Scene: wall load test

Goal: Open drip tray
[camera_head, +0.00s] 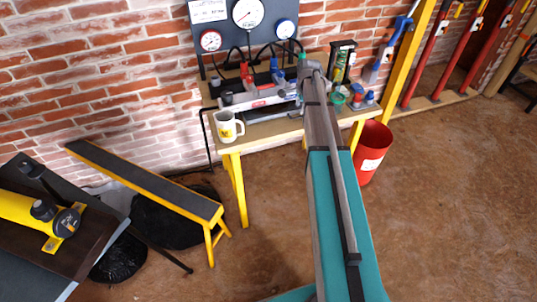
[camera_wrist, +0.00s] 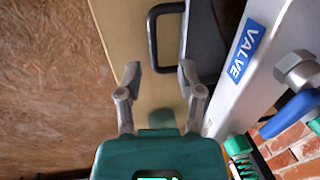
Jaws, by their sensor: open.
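The drip tray (camera_wrist: 206,42) is a dark grey tray under the pale metal body with a blue VALVE label, in the wrist view. Its black U-shaped handle (camera_wrist: 152,38) sticks out to the left over the wooden bench top. My gripper (camera_wrist: 160,68) is open and empty. Its two fingertips are on either side of the handle's lower end in the picture; I cannot tell whether they touch it. In the head view the dark tray (camera_head: 270,113) shows below the valve unit, partly hidden by my arm, which also hides most of my gripper.
A white mug (camera_head: 228,127) stands at the bench's left front corner. Gauges (camera_head: 248,14) are on a panel behind the bench. A red bucket (camera_head: 373,152) stands at right, and a yellow-legged bench (camera_head: 150,182) at left.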

